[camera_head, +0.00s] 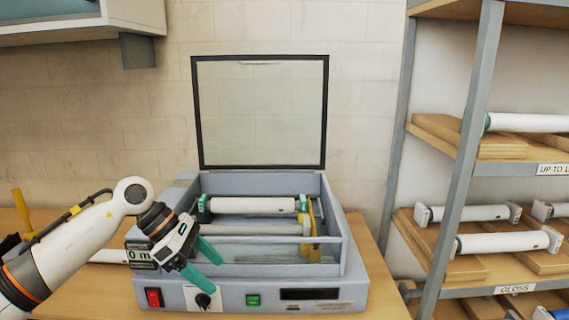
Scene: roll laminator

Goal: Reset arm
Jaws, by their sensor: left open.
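The roll laminator (347,292) is a grey machine on the wooden table. Its clear, black-framed lid (262,112) stands upright and open at the back. Inside, a white roll with teal ends (252,205) lies across the rear, with a grey roller (250,230) in front of it. A yellow part (309,246) is at the right inside. My left gripper (214,270) has its teal fingers apart and empty, in front of the machine's left front, above the black knob (203,300). I cannot tell whether it touches the machine. My right gripper is not in view.
A shelf rack (460,160) at the right holds several white rolls on wooden cradles, with labels including "GLOSS" (515,288). A red switch (153,297) and a green button (253,300) are on the front panel. Another white roll (108,256) lies behind my left arm. A wall cabinet hangs upper left.

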